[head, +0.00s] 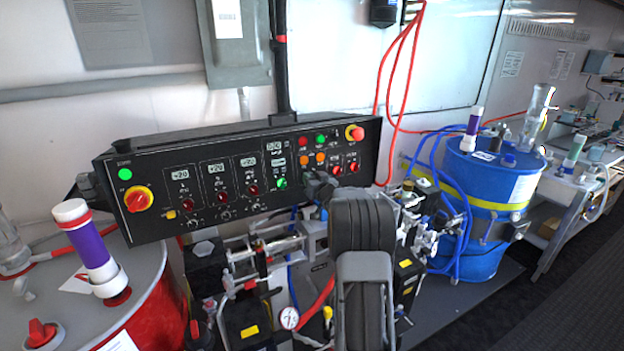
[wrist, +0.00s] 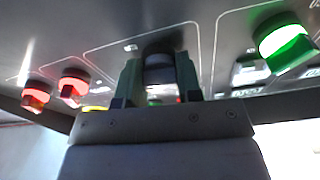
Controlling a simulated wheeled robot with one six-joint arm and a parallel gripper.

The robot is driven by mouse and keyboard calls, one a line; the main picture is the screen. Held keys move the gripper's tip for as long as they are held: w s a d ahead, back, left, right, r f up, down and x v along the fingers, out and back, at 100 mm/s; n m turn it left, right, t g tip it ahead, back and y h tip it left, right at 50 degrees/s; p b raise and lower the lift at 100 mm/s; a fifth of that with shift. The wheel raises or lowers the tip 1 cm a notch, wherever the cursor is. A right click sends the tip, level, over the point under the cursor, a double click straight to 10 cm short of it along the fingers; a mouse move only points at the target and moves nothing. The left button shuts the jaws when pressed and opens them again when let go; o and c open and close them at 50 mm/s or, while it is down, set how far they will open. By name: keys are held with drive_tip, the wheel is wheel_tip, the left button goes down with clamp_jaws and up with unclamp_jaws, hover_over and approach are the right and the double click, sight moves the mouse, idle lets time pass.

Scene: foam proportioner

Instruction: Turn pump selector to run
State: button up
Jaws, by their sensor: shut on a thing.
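The black control panel (head: 240,175) stands on the far side of the machine. My gripper (head: 316,183) reaches its lower right part, between a green knob (head: 281,183) and two red knobs (head: 345,169). In the wrist view my gripper (wrist: 159,75) has its two fingers on either side of a black knob (wrist: 159,72), which looks like the pump selector, and is shut on it. The knob's pointer and the label by it cannot be read. In the head view the gripper and arm hide this knob.
In the wrist view a lit green knob (wrist: 285,42) is to the right and two red knobs (wrist: 55,90) are to the left. A red-and-yellow switch (head: 138,199) is at the panel's left end. Red (head: 150,305) and blue (head: 480,185) drums flank the machine.

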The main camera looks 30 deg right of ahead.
drive_tip(key=m+h+p, duration=0.1)
drive_tip(key=m, duration=0.3)
drive_tip(key=shift+m, duration=0.4)
drive_tip(key=shift+m+g+h+p, duration=0.45)
drive_tip(key=shift+m+p, duration=0.2)
drive_tip(key=shift+m, duration=1.35)
drive_tip(key=o, duration=0.9)
drive_tip(key=shift+o, duration=0.2)
drive_tip(key=b+v, duration=0.3)
drive_tip(key=v, duration=1)
drive_tip(key=shift+s, duration=0.4)
drive_tip(key=shift+a+r, duration=0.1)
drive_tip(key=shift+r, duration=0.05)
